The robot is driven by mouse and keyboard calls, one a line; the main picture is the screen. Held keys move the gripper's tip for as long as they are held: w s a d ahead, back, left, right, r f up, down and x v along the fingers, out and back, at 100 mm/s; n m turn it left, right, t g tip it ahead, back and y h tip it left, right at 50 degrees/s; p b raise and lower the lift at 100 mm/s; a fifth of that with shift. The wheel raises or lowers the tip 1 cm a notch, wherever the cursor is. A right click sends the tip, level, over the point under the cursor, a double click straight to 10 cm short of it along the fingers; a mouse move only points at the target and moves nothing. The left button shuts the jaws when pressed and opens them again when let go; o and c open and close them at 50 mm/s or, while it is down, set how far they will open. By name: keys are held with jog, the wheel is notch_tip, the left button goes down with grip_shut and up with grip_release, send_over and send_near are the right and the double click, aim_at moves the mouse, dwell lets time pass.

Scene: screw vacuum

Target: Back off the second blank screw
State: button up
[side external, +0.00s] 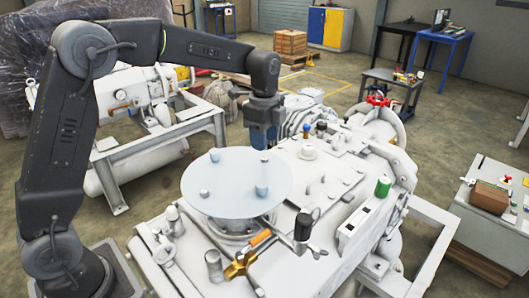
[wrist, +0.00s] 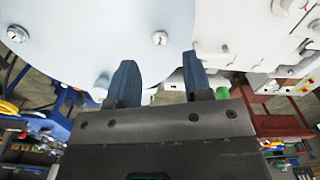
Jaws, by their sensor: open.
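The round pale blue blank (side external: 237,178) lies flat on the white vacuum machine, with several small screws (side external: 262,190) around its face. In the wrist view the blank (wrist: 85,35) fills the upper left; two screw heads with slots or crosses show, one near the middle (wrist: 160,38) and one at far left (wrist: 18,33). A pale round peg (wrist: 100,86) stands left of the fingers. Which screw counts as second I cannot tell. My gripper (side external: 262,148) points down by the blank's far right edge. In the wrist view its blue fingers (wrist: 160,62) are apart, with nothing held between them.
The white machine body (side external: 330,180) carries raised fittings: a black-topped post (side external: 303,228), a green cap (side external: 383,186), a red valve handle (side external: 377,100). A grey cart stands right.

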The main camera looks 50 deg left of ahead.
aim_at(264, 158)
jog(key=shift+f, duration=2.3)
grip_shut()
